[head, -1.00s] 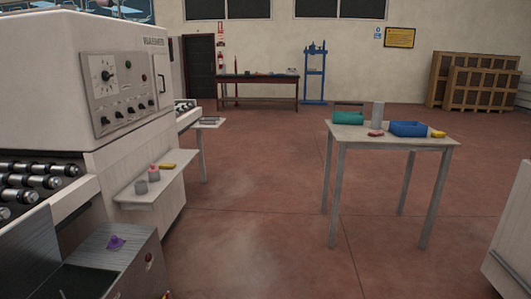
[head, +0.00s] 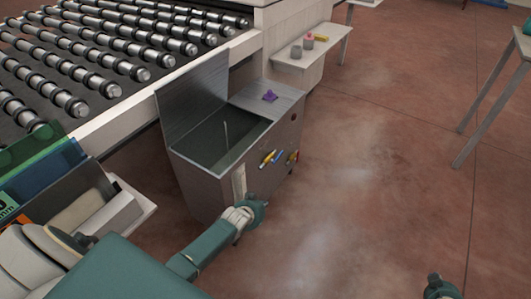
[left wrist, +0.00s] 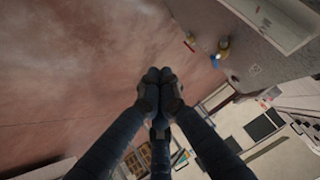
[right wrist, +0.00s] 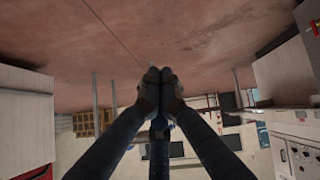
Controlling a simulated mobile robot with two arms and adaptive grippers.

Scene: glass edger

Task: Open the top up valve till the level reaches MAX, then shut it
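A grey metal tank (head: 200,192) with a raised lid stands beside the roller conveyor. A pale upright strip (head: 239,183), perhaps the level gauge, is on its front; its marks are too small to read. Small yellow and blue handles (head: 268,158) stick out of the front, with more coloured handles (head: 292,157) to their right. I cannot tell which is the top up valve. My left gripper (head: 258,210) is just in front of the strip, below the handles, empty; its fingertips meet in the left wrist view (left wrist: 160,76). My right gripper (head: 440,286) is low at right; its fingertips meet in the right wrist view (right wrist: 160,75).
A purple knob (head: 270,96) sits on the tank's top. The roller conveyor (head: 110,60) is behind. A shelf (head: 300,62) with small pots is beyond the tank. A bin with coloured folders (head: 50,180) is at left. The floor right of the tank is clear.

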